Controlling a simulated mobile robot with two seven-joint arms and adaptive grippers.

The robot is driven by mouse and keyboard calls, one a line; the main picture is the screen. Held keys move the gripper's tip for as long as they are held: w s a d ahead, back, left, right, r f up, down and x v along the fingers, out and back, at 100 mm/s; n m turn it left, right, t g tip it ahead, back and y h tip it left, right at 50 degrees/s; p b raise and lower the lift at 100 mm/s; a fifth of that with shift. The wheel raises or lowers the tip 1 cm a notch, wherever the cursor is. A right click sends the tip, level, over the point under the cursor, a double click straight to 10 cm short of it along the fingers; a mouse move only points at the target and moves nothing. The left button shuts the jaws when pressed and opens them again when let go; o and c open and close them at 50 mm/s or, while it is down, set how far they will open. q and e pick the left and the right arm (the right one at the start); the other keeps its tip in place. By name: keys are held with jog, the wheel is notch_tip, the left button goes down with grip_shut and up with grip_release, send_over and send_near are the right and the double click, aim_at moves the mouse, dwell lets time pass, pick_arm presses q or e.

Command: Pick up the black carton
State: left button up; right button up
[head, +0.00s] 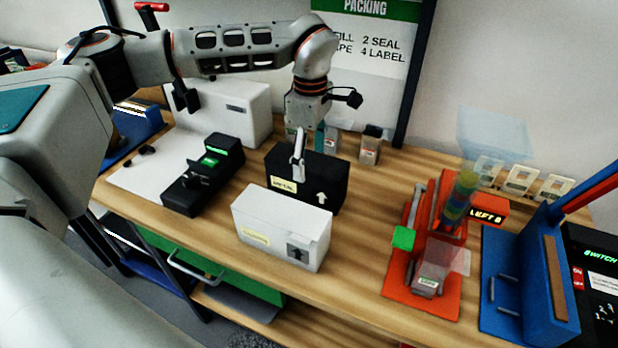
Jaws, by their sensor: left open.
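The black carton (322,180) stands upright on the wooden table, behind a white carton (281,227). It bears a pale label and a white arrow on its front. My left gripper (298,168) points down at the left part of the black carton, with a finger in front of its front face. The gripper is open. Part of the gripper lies behind or above the carton, and I cannot tell whether it touches it. My right gripper is not in view.
A black device with a green display (203,172) stands left of the cartons. An orange fixture (432,260) and a blue fixture (528,285) stand to the right. Small boxes (370,147) stand behind. Bare wood (365,245) lies between the white carton and the orange fixture.

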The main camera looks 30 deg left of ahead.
pick_arm(q)
jog(key=f, duration=0.4)
jog(key=a+f, duration=0.1)
jog(key=f, duration=0.2)
jog(key=shift+w+f, duration=0.1)
jog(key=shift+w, duration=0.1)
jog(key=shift+d, duration=0.1)
jog(key=c, duration=1.3)
